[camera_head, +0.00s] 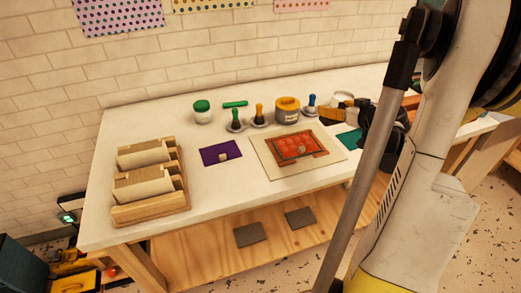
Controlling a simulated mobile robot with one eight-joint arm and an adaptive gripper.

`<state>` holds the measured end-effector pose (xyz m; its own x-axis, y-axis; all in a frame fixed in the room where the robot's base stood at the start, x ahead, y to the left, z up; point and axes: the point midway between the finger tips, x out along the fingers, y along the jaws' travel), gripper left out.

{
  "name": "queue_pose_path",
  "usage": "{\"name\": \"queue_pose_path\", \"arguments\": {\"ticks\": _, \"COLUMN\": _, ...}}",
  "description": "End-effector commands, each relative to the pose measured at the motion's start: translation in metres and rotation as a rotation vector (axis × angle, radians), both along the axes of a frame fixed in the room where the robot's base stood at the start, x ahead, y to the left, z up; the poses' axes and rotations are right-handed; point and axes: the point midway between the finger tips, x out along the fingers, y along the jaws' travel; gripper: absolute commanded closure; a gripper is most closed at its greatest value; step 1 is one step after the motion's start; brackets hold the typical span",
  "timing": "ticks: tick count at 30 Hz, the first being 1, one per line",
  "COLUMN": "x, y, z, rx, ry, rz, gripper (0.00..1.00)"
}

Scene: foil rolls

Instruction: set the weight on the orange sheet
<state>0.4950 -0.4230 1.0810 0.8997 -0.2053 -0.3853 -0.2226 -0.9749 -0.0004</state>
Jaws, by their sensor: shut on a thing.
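An orange-red sheet (283,150) with a darker border lies on a pale board (270,168) at the middle of the table. My gripper (372,137) is at the right, low over or beside a teal sheet (348,138). It is dark and partly covered by my own arm. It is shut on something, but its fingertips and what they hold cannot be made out.
A wooden rack (150,211) with rolls stands at the left. A green-lidded jar (202,112), an orange-topped jar (287,109) and several handled tools (260,115) stand along the back. Bare white table shows between rack and purple sheet. My arm hides the table's right part.

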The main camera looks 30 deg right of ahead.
Motion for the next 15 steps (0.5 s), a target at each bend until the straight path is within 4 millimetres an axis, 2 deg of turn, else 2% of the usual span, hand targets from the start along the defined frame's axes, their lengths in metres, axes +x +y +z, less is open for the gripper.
{"name": "queue_pose_path", "arguments": {"ticks": 2, "x": -0.006, "y": -0.006, "z": 0.0, "rx": 0.0, "ry": -0.003, "rz": -0.01, "gripper": 0.68}}
{"name": "queue_pose_path", "arguments": {"ticks": 5, "x": -0.002, "y": -0.002, "z": -0.006, "rx": -0.002, "ry": -0.005, "rz": -0.012, "gripper": 0.68}}
{"name": "queue_pose_path", "arguments": {"ticks": 15, "x": 0.044, "y": 0.053, "z": -0.05, "rx": -0.002, "ry": -0.005, "rz": -0.008, "gripper": 0.68}}
